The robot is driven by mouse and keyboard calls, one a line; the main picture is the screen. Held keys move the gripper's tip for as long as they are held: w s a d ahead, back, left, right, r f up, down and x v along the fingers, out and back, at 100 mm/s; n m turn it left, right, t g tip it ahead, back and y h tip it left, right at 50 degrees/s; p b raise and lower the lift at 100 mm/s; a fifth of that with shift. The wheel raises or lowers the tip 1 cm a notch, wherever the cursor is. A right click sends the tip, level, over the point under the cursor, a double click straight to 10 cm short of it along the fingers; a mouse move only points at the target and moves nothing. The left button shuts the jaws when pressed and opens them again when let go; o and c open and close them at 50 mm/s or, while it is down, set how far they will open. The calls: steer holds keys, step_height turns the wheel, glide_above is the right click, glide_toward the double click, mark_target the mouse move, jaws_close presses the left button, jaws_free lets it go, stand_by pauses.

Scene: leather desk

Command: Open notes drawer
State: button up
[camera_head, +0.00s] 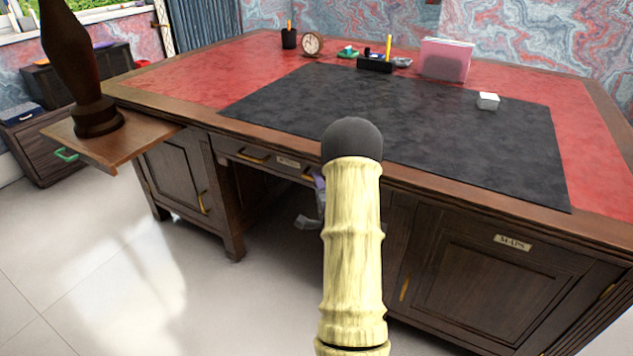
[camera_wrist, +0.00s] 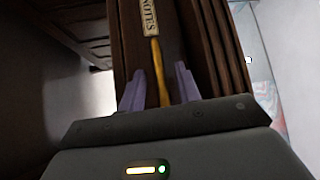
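The notes drawer (camera_head: 268,158) is a wide dark wooden drawer under the desk top, its front looking flush with the desk. Its label (camera_head: 289,162) sits between two brass handles, the left one (camera_head: 252,156) and the right one (camera_head: 308,175). My gripper (camera_head: 318,186) is at the right handle, partly hidden behind my pale arm. In the wrist view, my gripper (camera_wrist: 159,74) has its two purple fingers apart, one on each side of the brass handle (camera_wrist: 156,58), with gaps visible. The label (camera_wrist: 148,17) and drawer front (camera_wrist: 130,40) lie beyond it.
The desk has a dark mat (camera_head: 440,130) with a small white box (camera_head: 488,101) on it. A cupboard labelled MAPS (camera_head: 490,285) is at right. A dark statue (camera_head: 85,70) stands on a pulled-out shelf (camera_head: 130,143) at left. The floor (camera_head: 130,270) in front is clear.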

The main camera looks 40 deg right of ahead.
steer(key=shift+x, duration=1.2)
steer(key=shift+c, duration=0.2)
jaws_close()
steer(key=shift+a, duration=0.15)
